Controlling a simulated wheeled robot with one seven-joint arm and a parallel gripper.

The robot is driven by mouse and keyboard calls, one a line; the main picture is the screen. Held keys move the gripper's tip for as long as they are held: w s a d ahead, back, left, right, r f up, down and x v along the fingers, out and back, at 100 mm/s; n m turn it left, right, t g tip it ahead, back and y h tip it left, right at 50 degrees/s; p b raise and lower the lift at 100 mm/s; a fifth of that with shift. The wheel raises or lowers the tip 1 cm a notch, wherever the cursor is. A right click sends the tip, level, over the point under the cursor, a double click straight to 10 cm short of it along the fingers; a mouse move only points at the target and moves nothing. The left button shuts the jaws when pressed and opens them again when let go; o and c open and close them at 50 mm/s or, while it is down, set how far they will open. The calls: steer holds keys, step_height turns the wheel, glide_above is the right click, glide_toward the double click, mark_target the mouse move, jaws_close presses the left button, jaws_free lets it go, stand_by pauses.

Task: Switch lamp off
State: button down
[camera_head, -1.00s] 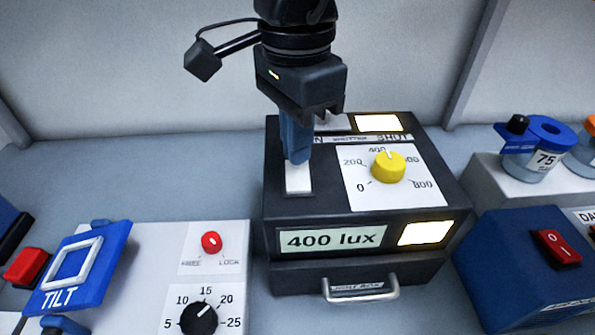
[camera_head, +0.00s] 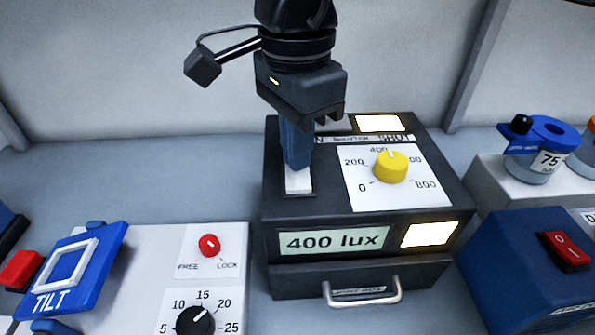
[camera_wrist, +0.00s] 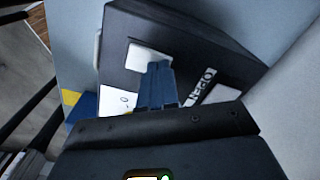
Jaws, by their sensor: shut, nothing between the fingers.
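The lamp is a black box (camera_head: 280,218) with a display (camera_head: 333,241) reading "400 lux" and a lit window (camera_head: 428,234) at its front right. A second lit panel (camera_head: 380,123) glows on its top. A yellow knob (camera_head: 391,167) on a white dial points near 400. A white rocker or button (camera_head: 299,182) sits on the box's top left. My gripper (camera_head: 297,165) is shut and empty, pointing down with its blue fingertips at the white button's far part; contact is unclear. In the wrist view the fingers (camera_wrist: 157,68) overlap the button's edge (camera_wrist: 149,58).
A silver drawer handle (camera_head: 362,292) juts from the box front. At left stands a white panel with a red knob (camera_head: 209,245), a black dial (camera_head: 194,322) and a blue TILT frame (camera_head: 74,273). At right are a blue box with a red switch (camera_head: 565,250) and a blue-topped jar (camera_head: 540,148).

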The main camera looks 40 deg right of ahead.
steer(key=shift+f, duration=0.1)
steer(key=shift+r+p, duration=1.1)
steer(key=shift+r, duration=2.35)
